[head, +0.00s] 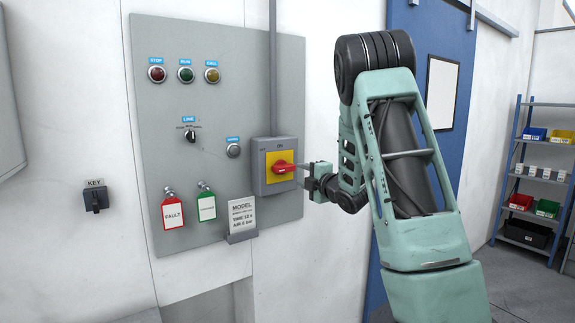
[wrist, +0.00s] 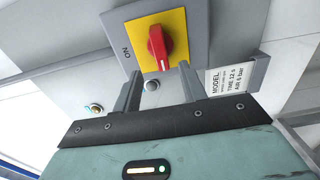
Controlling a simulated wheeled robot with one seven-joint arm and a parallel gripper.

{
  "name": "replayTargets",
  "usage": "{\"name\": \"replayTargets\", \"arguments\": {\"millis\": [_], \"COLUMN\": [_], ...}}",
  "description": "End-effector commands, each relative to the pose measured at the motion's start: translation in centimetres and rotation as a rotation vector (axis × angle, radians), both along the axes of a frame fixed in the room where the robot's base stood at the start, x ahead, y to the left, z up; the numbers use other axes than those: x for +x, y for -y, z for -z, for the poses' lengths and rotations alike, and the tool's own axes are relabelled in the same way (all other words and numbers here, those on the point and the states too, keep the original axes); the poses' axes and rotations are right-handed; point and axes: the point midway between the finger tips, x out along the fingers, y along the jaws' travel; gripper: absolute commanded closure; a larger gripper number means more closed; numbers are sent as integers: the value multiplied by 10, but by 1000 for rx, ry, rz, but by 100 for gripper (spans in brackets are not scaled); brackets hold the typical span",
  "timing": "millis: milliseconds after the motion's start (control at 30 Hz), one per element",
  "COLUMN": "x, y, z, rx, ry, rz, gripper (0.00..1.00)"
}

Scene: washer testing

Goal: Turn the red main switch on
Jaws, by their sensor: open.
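The red main switch (head: 284,168) is a rotary knob on a yellow plate (head: 274,158) on a grey box. Its handle lies roughly level in the head view. The wrist view shows the red knob (wrist: 160,48) with a white line along it; the handle is crosswise to the direction of the "ON" label (wrist: 127,53). My gripper (head: 306,174) is just right of the switch in the head view. In the wrist view my open gripper (wrist: 160,69) has its fingers spread below the knob, one towards each side.
The grey panel (head: 220,80) carries several lamps, a black LINE selector (head: 190,135), red FAULT tag (head: 173,214), green tag (head: 207,207) and MODEL card (head: 242,214) below the switch box. A conduit (head: 272,70) rises above the box. A blue door (head: 455,50) stands behind my arm.

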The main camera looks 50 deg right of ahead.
Motion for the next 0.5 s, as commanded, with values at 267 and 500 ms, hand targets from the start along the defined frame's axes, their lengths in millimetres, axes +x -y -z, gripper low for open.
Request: {"name": "replayTargets", "arguments": {"millis": [267, 500], "x": [55, 81], "y": [12, 19], "z": [-3, -1], "rx": [1, 1], "ry": [-1, 0], "rz": [-3, -1], "gripper": [58, 58]}}
